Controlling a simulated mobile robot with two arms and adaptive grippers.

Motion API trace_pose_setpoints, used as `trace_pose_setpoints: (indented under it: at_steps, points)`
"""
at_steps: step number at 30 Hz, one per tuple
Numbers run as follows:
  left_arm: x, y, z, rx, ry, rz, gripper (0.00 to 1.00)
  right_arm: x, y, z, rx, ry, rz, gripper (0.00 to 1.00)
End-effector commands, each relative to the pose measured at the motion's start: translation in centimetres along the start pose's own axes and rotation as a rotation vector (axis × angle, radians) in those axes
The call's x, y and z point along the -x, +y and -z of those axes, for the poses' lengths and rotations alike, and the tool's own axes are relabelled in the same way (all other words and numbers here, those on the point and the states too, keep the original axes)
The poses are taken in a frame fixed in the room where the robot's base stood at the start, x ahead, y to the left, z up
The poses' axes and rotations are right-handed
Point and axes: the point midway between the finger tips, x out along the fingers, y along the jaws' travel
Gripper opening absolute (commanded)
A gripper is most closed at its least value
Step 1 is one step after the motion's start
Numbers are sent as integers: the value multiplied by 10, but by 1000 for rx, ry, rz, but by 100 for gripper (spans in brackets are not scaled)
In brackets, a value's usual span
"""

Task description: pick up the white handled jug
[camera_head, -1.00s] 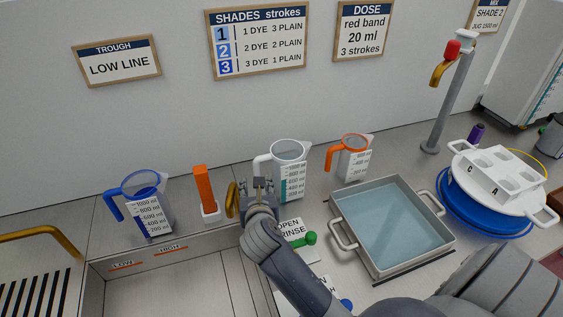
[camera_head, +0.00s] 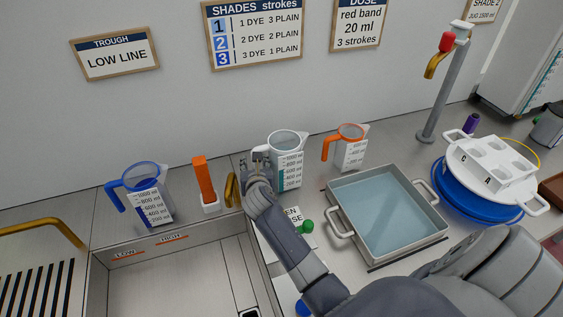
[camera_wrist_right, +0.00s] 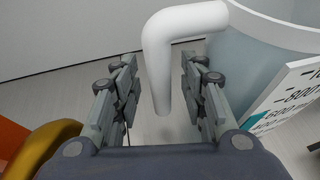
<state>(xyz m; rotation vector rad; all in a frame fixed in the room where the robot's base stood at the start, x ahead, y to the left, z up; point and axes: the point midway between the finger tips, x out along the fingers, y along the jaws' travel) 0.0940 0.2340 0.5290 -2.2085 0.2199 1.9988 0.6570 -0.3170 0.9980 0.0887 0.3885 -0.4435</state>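The white handled jug (camera_head: 290,165) stands upright on the counter behind the trough, with a printed scale on its side. In the right wrist view its white handle (camera_wrist_right: 163,60) hangs down between the two fingers of my right gripper (camera_wrist_right: 160,100). The fingers are apart, with gaps seen on the left of the handle and a narrow one on its right. In the head view my right gripper (camera_head: 257,165) is at the jug's handle side and partly hides the handle. My left gripper is not in view.
A blue-handled jug (camera_head: 147,195) and an orange stick in a white holder (camera_head: 206,185) stand to the left. An orange-handled jug (camera_head: 348,148) and a tray of liquid (camera_head: 385,215) are to the right. A brass spout (camera_head: 231,190) is close beside my gripper.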

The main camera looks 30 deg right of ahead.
Motion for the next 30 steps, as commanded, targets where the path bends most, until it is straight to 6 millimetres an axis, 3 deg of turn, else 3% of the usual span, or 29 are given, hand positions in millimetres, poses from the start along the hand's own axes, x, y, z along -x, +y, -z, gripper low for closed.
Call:
trace_pose_setpoints:
  at_steps: [8, 13, 30]
  points:
    - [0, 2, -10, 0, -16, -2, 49, -2, 0, 0, 0, -1, -1, 39]
    - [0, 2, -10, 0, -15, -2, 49, -2, 0, 0, 0, -1, 0, 1]
    - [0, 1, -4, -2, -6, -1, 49, 0, 0, -8, 2, -10, -1, 0]
